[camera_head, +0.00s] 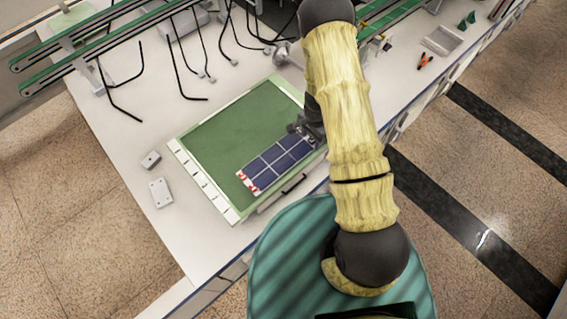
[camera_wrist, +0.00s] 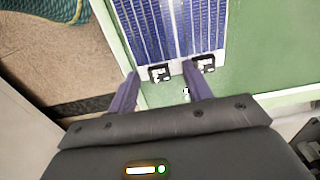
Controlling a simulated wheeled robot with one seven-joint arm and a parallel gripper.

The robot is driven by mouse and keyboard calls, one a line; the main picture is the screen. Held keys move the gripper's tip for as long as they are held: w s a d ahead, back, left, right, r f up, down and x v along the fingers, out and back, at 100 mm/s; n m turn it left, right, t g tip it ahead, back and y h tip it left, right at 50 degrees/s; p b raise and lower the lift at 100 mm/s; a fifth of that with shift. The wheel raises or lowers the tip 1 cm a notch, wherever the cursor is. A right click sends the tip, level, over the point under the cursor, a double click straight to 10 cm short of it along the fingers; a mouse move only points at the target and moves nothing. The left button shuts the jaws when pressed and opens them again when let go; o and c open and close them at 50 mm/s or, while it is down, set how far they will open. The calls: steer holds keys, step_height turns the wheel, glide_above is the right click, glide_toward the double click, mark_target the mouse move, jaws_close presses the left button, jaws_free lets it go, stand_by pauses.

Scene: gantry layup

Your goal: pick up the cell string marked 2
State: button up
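Two blue cell strings (camera_head: 278,162) lie side by side on the green layup board (camera_head: 232,125), with red-and-white marks at their near-left ends. In the wrist view, the left string (camera_wrist: 148,25) and the right string (camera_wrist: 200,25) each end in a black-and-white tag. I cannot read which is marked 2. My gripper (camera_wrist: 162,78) is open, its two purple fingers apart around the left string's tagged end (camera_wrist: 160,73). The right fingertip is near the gap between the strings. Whether the fingers touch the string is unclear. In the head view, my gripper (camera_head: 302,130) partly covers the strings' far-right end.
The board lies on a white table with a small grey block (camera_head: 151,160) and a white box (camera_head: 161,192) at its left. Black cables (camera_head: 180,75) hang beneath green rails (camera_head: 100,40) behind. A grey tray (camera_head: 443,40) and orange clamp (camera_head: 424,61) lie at far right.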

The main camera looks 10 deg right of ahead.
steer(key=shift+s+f, duration=0.1)
steer(key=shift+c, duration=0.9)
step_height(320, 180, up, 9)
steer(key=shift+r, duration=0.55)
jaws_close()
